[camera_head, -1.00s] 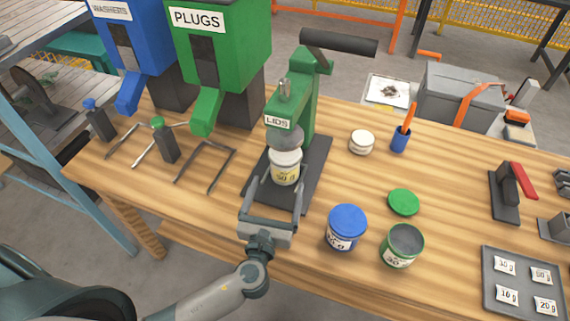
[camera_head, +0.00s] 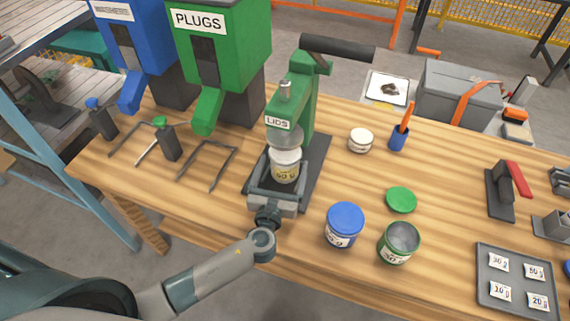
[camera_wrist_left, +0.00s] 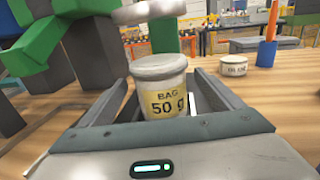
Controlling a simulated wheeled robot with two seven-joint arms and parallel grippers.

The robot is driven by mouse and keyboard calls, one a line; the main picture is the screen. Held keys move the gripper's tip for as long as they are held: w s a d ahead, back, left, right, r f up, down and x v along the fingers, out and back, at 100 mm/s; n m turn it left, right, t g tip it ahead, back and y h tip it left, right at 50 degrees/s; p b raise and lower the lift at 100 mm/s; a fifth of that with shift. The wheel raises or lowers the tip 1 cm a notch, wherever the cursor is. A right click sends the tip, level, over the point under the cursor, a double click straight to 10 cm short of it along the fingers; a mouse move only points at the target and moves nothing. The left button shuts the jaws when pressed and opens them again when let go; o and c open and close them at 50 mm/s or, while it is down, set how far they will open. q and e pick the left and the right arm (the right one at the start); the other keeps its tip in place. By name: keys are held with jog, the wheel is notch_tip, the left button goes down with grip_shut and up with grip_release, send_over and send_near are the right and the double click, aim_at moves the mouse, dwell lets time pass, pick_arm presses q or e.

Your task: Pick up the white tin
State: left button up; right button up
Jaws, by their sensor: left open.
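The white tin (camera_head: 285,171) stands upright on the base of the green lid press (camera_head: 298,105), under its round press head. In the left wrist view the white tin (camera_wrist_left: 160,88) carries a yellowish label reading "BAG 50 g". My left gripper (camera_head: 275,175) is open, with one finger on each side of the tin. In the left wrist view the left gripper (camera_wrist_left: 160,100) shows the tin between its fingers, with a visible gap at the right finger. The tin's lower part is partly hidden by the gripper. My right gripper is not in view.
A blue-lidded tin (camera_head: 345,224) and an open green tin (camera_head: 399,242) stand right of the press. Green (camera_head: 222,45) and blue (camera_head: 135,50) dispensers stand at the back left.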

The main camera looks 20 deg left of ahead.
aim_at(285, 155)
pick_arm(q)
jog(key=w, duration=0.2)
jog(key=w+p, duration=0.1)
jog(key=shift+w+a+r, duration=0.2)
jog(key=shift+r, duration=0.1)
jog(key=shift+w+f, duration=0.1)
jog(key=shift+w, duration=0.35)
jog(key=c, duration=1.2)
jog(key=shift+c, duration=0.2)
jog(key=shift+r, duration=1.65)
jog(key=s+d+b, duration=0.2)
jog(key=s+b, duration=0.2)
jog(key=s, duration=1.4)
jog(key=shift+r+b, duration=0.15)
jog(key=shift+b, duration=0.25)
